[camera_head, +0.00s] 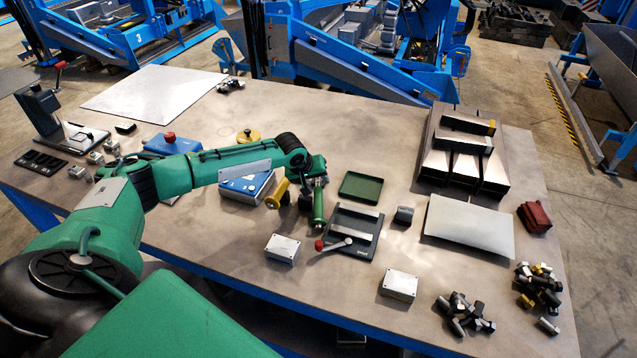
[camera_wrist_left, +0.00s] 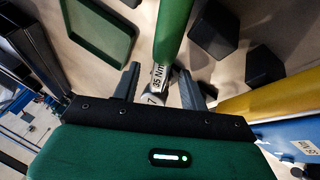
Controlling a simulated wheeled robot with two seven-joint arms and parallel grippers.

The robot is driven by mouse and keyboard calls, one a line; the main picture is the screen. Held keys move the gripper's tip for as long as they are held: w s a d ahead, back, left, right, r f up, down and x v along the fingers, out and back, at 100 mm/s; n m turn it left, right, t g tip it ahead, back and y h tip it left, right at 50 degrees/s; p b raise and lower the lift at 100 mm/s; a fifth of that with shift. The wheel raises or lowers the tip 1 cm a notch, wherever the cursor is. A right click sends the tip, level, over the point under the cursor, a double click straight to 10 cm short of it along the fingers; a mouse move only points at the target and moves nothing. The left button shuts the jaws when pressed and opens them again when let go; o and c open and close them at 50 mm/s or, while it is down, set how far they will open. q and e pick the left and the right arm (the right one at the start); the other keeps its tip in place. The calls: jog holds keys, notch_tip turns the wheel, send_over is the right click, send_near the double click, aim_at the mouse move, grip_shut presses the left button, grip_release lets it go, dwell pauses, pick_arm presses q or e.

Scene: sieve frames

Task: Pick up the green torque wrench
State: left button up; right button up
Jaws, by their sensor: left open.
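The green torque wrench (camera_head: 319,207) stands out on the table under my left gripper in the head view, with its green handle showing. The wrench's lower end is hidden by the gripper body. My right gripper is in neither view.
A yellow-handled tool (camera_head: 277,194) is close on the left, near a blue box (camera_head: 245,188). A green tray (camera_head: 361,187) and a dark fixture with a red-knobbed lever (camera_head: 333,245) are on the right. Small silver boxes (camera_head: 283,249) lie in front.

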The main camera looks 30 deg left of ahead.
pick_arm(q)
jog(key=shift+w+f, duration=0.2)
jog(key=shift+f, duration=0.35)
grip_shut()
jog(key=shift+w+r, duration=0.1)
jog(key=shift+r, duration=0.1)
